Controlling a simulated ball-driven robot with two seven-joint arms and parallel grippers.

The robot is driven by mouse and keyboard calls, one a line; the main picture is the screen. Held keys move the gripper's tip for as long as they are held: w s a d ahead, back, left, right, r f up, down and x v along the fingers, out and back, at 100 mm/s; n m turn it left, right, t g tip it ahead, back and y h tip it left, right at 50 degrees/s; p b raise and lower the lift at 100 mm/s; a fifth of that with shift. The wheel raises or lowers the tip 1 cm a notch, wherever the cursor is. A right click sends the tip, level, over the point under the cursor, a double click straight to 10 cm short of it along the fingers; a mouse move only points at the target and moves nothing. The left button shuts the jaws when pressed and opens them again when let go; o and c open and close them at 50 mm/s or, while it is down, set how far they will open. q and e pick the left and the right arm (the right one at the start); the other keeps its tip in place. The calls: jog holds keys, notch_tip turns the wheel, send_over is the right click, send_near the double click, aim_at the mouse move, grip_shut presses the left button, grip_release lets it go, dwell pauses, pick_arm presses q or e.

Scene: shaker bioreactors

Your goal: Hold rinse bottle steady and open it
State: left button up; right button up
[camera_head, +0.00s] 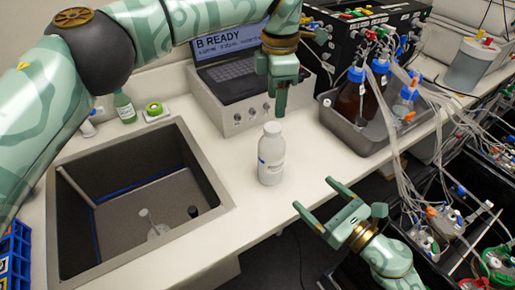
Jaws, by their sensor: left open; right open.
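The rinse bottle (271,160) is a white bottle with a pale cap (272,129) and a small blue mark on its label. It stands upright on the white counter, right of the sink. My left gripper (281,104) points down just above and slightly right of the cap, apart from it as far as I can see. Its jaws are open, though the view is edge-on and the gap is hard to see. My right gripper (312,199) is open and empty, low at the right of the bottle near the counter's front edge, its fingers pointing left toward the bottle.
A dark sink (215,190) lies left of the bottle. A laptop (232,70) on a white box stands behind. A grey tray (336,128) with brown bottles and many tubes is at the right. A green bottle (125,108) stands behind the sink. Counter around the rinse bottle is clear.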

aim_at(272, 154)
pick_arm(q)
jog(key=shift+w+a, duration=0.2)
jog(key=shift+w, duration=0.05)
pick_arm(e)
jog(key=x, duration=1.7)
jog(key=shift+a, duration=0.1)
jog(key=shift+c, duration=0.3)
